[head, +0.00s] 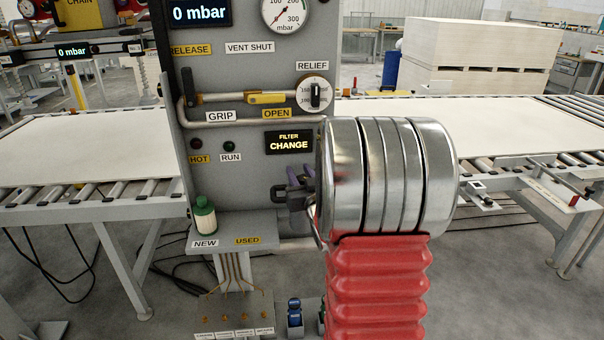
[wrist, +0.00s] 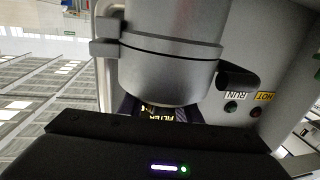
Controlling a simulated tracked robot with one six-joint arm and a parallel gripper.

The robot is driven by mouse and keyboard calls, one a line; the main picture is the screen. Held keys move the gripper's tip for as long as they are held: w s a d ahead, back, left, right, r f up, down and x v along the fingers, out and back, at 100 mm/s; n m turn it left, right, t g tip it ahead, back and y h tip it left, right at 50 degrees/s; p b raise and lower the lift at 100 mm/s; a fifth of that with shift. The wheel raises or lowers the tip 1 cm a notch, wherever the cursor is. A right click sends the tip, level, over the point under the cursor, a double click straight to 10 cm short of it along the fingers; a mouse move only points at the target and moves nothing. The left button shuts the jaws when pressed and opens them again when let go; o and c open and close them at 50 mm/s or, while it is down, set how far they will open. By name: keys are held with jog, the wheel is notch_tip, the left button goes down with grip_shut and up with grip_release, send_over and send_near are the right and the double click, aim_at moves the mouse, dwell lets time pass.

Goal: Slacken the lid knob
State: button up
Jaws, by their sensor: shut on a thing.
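The grey round filter housing (wrist: 165,72) with a banded lid fills the upper middle of the wrist view, upside down. A black stub (wrist: 238,77) juts from its right side and a clamp block (wrist: 106,38) sits on its left. My gripper (head: 298,185) shows in the head view as dark and purple parts in front of the panel, half behind my silver wrist and red sleeve. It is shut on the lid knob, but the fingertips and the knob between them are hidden. My black gripper body crosses the bottom of the wrist view.
The grey panel (head: 240,80) carries a gauge, a yellow-handled pipe and a FILTER CHANGE display (head: 289,142). A green-capped filter (head: 204,218) stands on the NEW side of the shelf (head: 218,244); the USED side looks bare. Roller conveyors (head: 90,205) with pale boards flank the panel.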

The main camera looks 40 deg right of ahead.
jog(key=shift+a+n+t+y, duration=0.25)
jog(key=shift+n+y, duration=0.45)
jog(key=shift+y, duration=0.35)
jog(key=shift+a+n+t+y, duration=0.1)
jog(key=shift+n+t+y, duration=0.25)
jog(key=shift+n+y, duration=0.55)
jog(key=shift+w+a+n+y, duration=0.1)
jog(key=shift+a+n+y, duration=0.15)
jog(key=shift+n+y, duration=0.65)
jog(key=shift+a+n+y, duration=0.25)
jog(key=shift+n+y, duration=0.05)
jog(key=shift+y, duration=1.15)
jog(key=o, duration=1.1)
jog(key=shift+a, duration=0.1)
jog(key=shift+c, duration=0.2)
jog(key=s, duration=1.3)
jog(key=shift+s+d, duration=0.35)
jog(key=shift+d, duration=0.1)
